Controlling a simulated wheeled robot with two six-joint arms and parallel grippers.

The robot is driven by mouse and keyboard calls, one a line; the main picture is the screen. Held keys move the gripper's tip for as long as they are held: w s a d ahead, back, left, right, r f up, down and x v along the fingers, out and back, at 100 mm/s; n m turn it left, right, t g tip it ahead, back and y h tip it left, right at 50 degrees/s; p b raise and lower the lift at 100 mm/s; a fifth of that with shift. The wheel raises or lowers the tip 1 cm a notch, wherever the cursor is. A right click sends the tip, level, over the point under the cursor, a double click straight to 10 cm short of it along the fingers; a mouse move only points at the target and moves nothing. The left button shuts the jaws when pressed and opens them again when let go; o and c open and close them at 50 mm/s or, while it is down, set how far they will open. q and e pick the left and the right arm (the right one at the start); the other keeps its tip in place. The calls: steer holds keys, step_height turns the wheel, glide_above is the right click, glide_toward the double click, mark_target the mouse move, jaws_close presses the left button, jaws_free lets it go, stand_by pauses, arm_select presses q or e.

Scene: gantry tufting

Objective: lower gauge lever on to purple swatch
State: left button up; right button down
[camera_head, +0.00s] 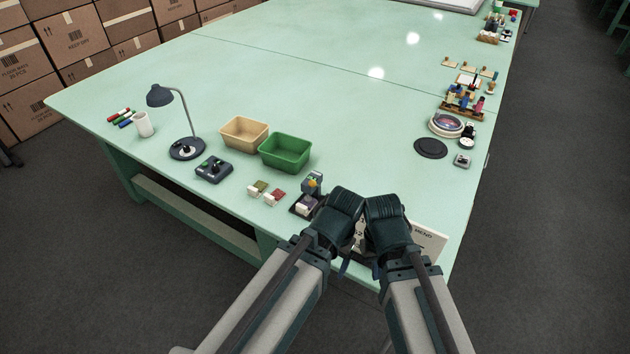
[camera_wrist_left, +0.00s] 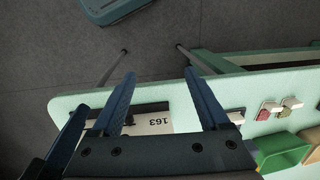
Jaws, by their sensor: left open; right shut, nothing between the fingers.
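The gauge (camera_head: 312,183) is a small grey-blue device with a yellow part, on a dark base near the table's front edge. A pale block with a purple swatch (camera_head: 306,204) sits at its foot. The lever's exact position is too small to tell. My left gripper (camera_wrist_left: 160,73) is open and empty in the left wrist view, above the table edge and a white card (camera_wrist_left: 154,123). In the head view it is mostly hidden by its own wrist, right of the gauge. My right gripper (camera_head: 375,268) is shut and empty, close beside the left one.
Red (camera_head: 274,195) and olive (camera_head: 258,188) swatch blocks sit left of the gauge. The table's middle is clear.

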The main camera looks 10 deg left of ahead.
arm_select(q)
steer(key=shift+c, duration=0.2)
steer(key=w+r+p, duration=0.2)
steer(key=w, duration=0.1)
steer(key=w+a+r+t+h+p, duration=0.1)
steer(key=w+r+p, duration=0.2)
steer(key=w, duration=0.1)
steer(key=w+a+r+h+p, duration=0.1)
steer(key=w+r+p, duration=0.1)
steer(key=w, duration=0.2)
steer(key=shift+w+a+r+t, duration=0.2)
steer(key=shift+t, duration=0.2)
steer(key=c, duration=1)
steer(key=w+a+r+t+p, duration=0.1)
steer(key=w+a+r+p, duration=0.1)
steer(key=w, duration=0.2)
steer(key=w+a+r+n+t+h+p, duration=0.1)
steer(key=w+a+r+p, duration=0.1)
steer(key=w+a+r, duration=0.1)
steer(key=w+a+r+t+p, duration=0.1)
steer(key=w+a+r+p, duration=0.1)
steer(key=w, duration=0.4)
steer(key=shift+a+r+h, duration=0.3)
steer(key=shift+a+r, duration=0.45)
jaws_close()
steer(key=shift+w+a+t, duration=0.15)
steer(key=shift+a+t, duration=0.05)
steer(key=shift+t, duration=0.2)
